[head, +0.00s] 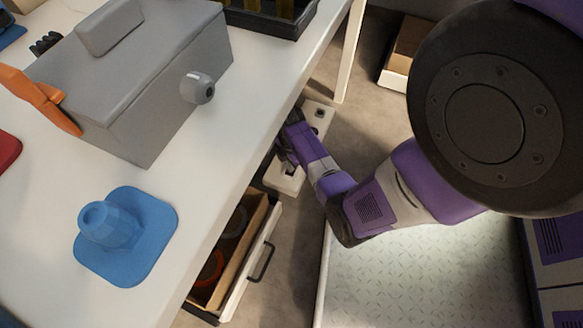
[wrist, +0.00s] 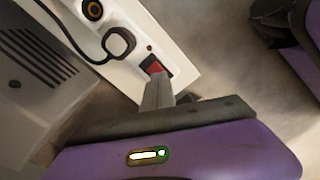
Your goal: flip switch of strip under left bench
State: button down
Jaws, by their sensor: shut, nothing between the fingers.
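The power strip (head: 318,112) lies on the floor beside and partly under the white bench (head: 232,160) in the head view. My arm covers its middle part. In the wrist view the white strip (wrist: 178,62) runs diagonally, with a red switch (wrist: 154,66), a black plug on a cord (wrist: 118,42) and a round socket with a yellowish ring. My gripper (wrist: 157,82) is shut and empty, its fingertips right at the lower edge of the red switch. Whether they touch it I cannot tell. In the head view the fingertips are hidden.
An open drawer (head: 262,262) with a black handle juts out below the bench. A grey box (head: 150,75) and a blue object (head: 125,235) stand on the bench top. A cardboard box (head: 403,52) lies on the floor at the back.

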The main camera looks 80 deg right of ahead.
jog(key=shift+f, duration=0.4)
jog(key=shift+r, duration=0.1)
notch_tip(320, 180, up, 7)
jog(key=p, duration=0.7)
dwell(0.4)
dwell(0.5)
